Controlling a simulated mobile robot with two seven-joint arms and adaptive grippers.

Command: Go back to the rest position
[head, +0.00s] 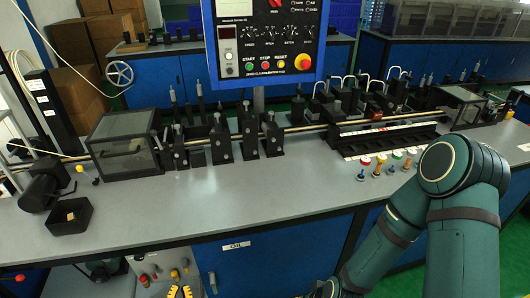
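My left gripper (179,291) shows only as two yellow-and-black fingertips at the bottom edge, left of centre. The tips stand a little apart with nothing visible between them. They are in front of the bench's blue front, below the grey top, and touch nothing that I can see. The rest of the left arm is out of the picture. My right arm, dark teal, is bent at the right, with its elbow over the bench's right front. Its forearm slopes down to the bottom edge, and the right gripper is out of view.
The grey bench (272,192) carries a long rod line with black fixtures (247,135). A control panel (265,42) hangs above it. A black tray (70,216) holds a small tan piece. Several small coloured-top pieces (380,163) stand near my right elbow. The front middle is clear.

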